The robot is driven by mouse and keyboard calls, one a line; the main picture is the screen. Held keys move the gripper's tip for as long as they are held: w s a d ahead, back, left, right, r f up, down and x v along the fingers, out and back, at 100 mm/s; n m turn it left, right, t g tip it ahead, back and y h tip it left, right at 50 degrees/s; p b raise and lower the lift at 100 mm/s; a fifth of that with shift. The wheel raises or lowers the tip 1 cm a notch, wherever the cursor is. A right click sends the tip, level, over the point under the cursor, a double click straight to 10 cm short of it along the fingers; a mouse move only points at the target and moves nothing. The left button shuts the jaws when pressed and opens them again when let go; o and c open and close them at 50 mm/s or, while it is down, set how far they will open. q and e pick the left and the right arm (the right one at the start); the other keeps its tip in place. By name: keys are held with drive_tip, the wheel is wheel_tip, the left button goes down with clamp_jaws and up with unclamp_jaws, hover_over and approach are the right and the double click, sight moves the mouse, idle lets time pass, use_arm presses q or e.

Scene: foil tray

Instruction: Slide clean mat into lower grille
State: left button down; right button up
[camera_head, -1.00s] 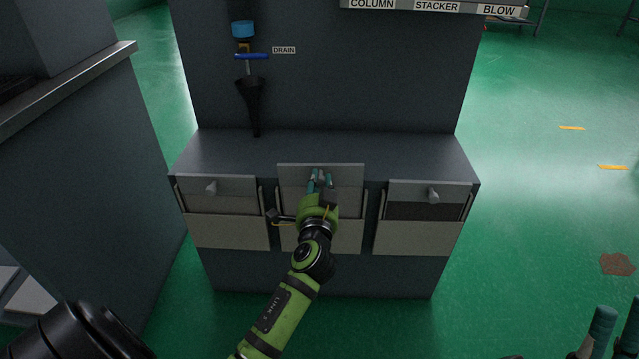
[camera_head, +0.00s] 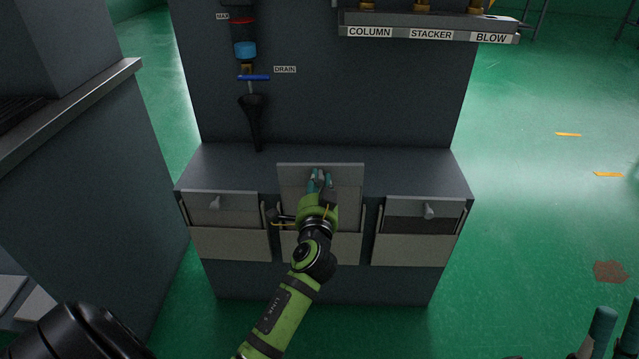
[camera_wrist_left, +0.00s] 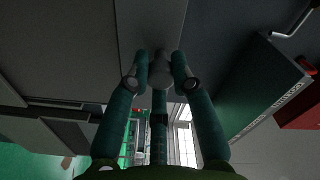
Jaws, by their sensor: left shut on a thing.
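Three grey panels with round knobs stand in the front of a dark grey cabinet. My left gripper (camera_head: 320,180) is at the middle panel (camera_head: 348,174). In the left wrist view its teal fingers (camera_wrist_left: 160,72) are shut around the pale round knob (camera_wrist_left: 161,75) of this panel. My fingers and wrist hide part of the panel in the head view. Teal fingertips of my right gripper (camera_head: 616,338) stand apart at the bottom right corner, cut off by the frame. I cannot make out a separate clean mat or a grille.
The left panel (camera_head: 225,202) and right panel (camera_head: 400,206) sit on either side, above pale lower plates. A black funnel (camera_head: 253,120) hangs below the blue drain handle (camera_head: 254,78). Another cabinet (camera_head: 90,170) stands at the left. Green floor (camera_head: 550,220) is open at the right.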

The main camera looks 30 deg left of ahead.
use_arm(q)
wheel_tip(320, 180, up, 16)
drive_tip(key=p, duration=1.4)
drive_tip(key=shift+f, duration=0.15)
drive_tip(key=v, duration=1)
idle(0.6)
